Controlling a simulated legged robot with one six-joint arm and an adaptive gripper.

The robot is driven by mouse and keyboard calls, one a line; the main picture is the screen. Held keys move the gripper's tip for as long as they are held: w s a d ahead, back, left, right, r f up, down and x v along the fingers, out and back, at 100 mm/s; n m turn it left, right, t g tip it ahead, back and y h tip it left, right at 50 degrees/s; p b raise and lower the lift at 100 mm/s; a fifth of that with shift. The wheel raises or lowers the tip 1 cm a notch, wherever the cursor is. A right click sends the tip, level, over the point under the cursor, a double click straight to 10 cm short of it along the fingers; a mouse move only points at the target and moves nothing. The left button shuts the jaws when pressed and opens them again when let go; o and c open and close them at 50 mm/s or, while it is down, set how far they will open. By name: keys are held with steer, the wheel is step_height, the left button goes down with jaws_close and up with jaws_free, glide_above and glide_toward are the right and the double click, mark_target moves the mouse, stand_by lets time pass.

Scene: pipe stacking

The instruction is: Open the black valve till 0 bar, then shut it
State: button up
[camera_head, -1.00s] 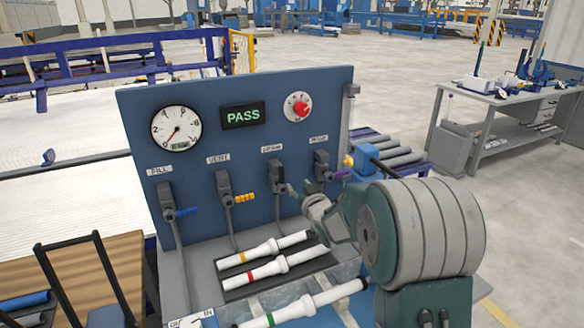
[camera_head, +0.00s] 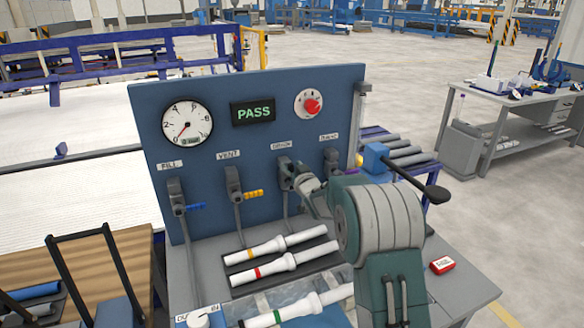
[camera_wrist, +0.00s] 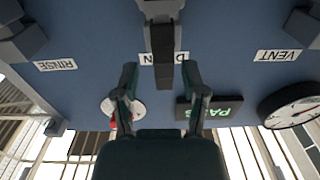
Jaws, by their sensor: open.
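The black valve (camera_head: 285,170) is third from the left on the blue panel (camera_head: 260,120). Its black handle (camera_wrist: 163,72) points at me in the wrist view, over a label partly hidden by it. My gripper (camera_wrist: 160,78) is open, with one finger on each side of the handle; I cannot tell whether either touches it. In the head view my gripper (camera_head: 302,180) is at the black valve and covers part of it. The round gauge (camera_head: 187,122) has its needle pointing to the lower left, near the low end of the scale. The display (camera_head: 253,112) reads PASS.
The blue-handled FILL valve (camera_head: 187,208) and yellow-handled VENT valve (camera_head: 252,194) are to the left. The rightmost valve (camera_head: 332,160) is partly hidden by my arm. White pipes (camera_head: 275,245) lie below the panel. A red knob (camera_head: 312,106) and a black-knobbed lever (camera_head: 437,194) are to the right.

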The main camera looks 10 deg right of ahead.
steer(key=shift+w+a, duration=0.15)
steer(key=shift+a, duration=0.35)
steer(key=shift+d, duration=0.4)
jaws_close()
steer(key=shift+a, duration=0.1)
steer(key=w+d+f+m, duration=0.1)
steer(key=d+f+m, duration=0.6)
steer(key=m, duration=1.1)
steer(key=shift+w, duration=0.2)
steer(key=shift+f, duration=0.2)
